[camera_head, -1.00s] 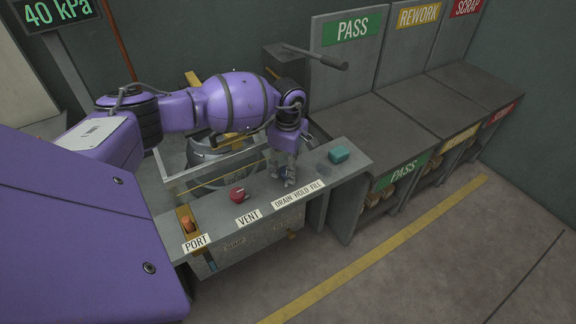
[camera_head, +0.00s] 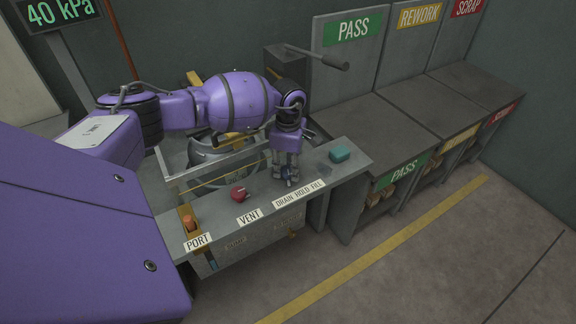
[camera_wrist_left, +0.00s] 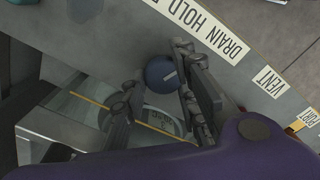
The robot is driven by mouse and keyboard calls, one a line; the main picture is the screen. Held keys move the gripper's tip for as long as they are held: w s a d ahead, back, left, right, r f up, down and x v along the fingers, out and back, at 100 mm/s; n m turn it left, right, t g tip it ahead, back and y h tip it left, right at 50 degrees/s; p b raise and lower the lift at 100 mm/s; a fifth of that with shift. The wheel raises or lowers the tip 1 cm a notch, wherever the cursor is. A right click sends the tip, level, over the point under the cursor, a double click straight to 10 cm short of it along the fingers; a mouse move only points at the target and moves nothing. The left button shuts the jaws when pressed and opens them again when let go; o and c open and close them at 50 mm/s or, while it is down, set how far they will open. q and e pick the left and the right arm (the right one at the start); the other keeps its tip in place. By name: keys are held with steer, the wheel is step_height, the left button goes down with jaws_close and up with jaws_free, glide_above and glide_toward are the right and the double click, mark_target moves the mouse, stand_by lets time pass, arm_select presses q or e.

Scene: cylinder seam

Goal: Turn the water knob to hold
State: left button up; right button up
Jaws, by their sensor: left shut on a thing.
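The water knob (camera_head: 290,173) is a small dark blue round knob on the grey panel, behind the DRAIN HOLD FILL label (camera_head: 298,194). In the left wrist view, the knob (camera_wrist_left: 160,72) shows a short pale mark on its side toward the label strip (camera_wrist_left: 207,30). My left gripper (camera_head: 287,178) points down over the panel, with its fingers shut on the knob from two sides; they also show in the wrist view (camera_wrist_left: 160,78). The fingers hide part of the knob in the head view. My right gripper is not in view.
A red knob (camera_head: 238,194) stands by the VENT label and an orange fitting (camera_head: 189,223) by PORT. A gauge display (camera_head: 60,12) reads 40 kPa. PASS, REWORK and SCRAP benches stand at right.

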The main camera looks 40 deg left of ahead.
mark_target(287, 167)
arm_select(q)
steer(key=shift+w+a+r+n+p, duration=0.1)
steer(key=shift+n+p, duration=0.05)
steer(key=shift+n, duration=0.6)
steer(key=shift+w+a+r+n+p, duration=0.1)
steer(key=shift+w+r+n+p, duration=0.05)
steer(key=shift+n, duration=0.55)
steer(key=shift+w+a+r+n+p, duration=0.1)
steer(key=shift+n+p, duration=0.05)
steer(key=shift+n, duration=0.6)
steer(key=shift+a, duration=0.1)
steer(key=o, duration=1)
steer(key=shift+f, duration=0.1)
steer(key=shift+s+d+f, duration=0.15)
steer(key=shift+s+d, duration=0.05)
step_height(287, 167, up, 12)
steer(key=shift+r, duration=0.1)
